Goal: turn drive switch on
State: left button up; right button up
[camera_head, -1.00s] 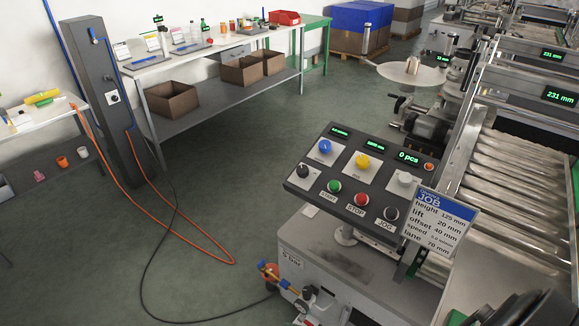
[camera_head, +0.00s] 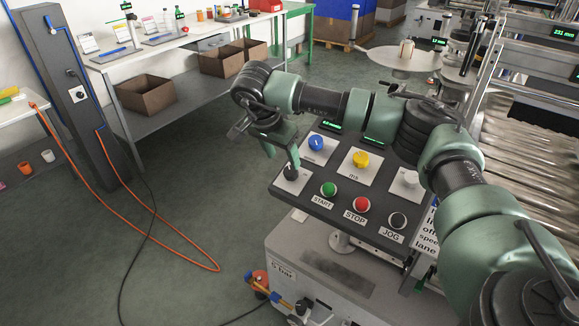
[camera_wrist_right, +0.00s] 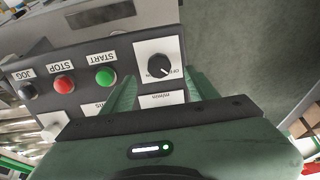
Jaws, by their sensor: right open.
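The drive switch looks to be the black rotary knob (camera_head: 291,173) on a white plate at the panel's left corner. In the right wrist view the knob (camera_wrist_right: 160,66) has a pale pointer mark, and lettering that seems to include OFF is beside it. My right gripper (camera_head: 287,157) is over this corner, pointing down at the knob. In the wrist view its two green fingers (camera_wrist_right: 162,82) are apart, with the knob just beyond and between their tips. No contact shows. In the head view the gripper partly hides the knob's plate. My left gripper is out of view.
Close by on the panel (camera_head: 315,208) are green START (camera_head: 329,189), red STOP (camera_head: 362,204) and black JOG (camera_head: 398,220) buttons. Blue (camera_head: 316,144), yellow (camera_head: 361,159) and white (camera_head: 410,179) knobs are behind.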

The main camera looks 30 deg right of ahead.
aim_at(290, 170)
jog(key=x, duration=0.2)
jog(key=p+x, duration=0.1)
jog(key=x, duration=0.4)
jog(key=shift+d, duration=0.4)
jog(key=shift+c, duration=0.7)
grip_shut()
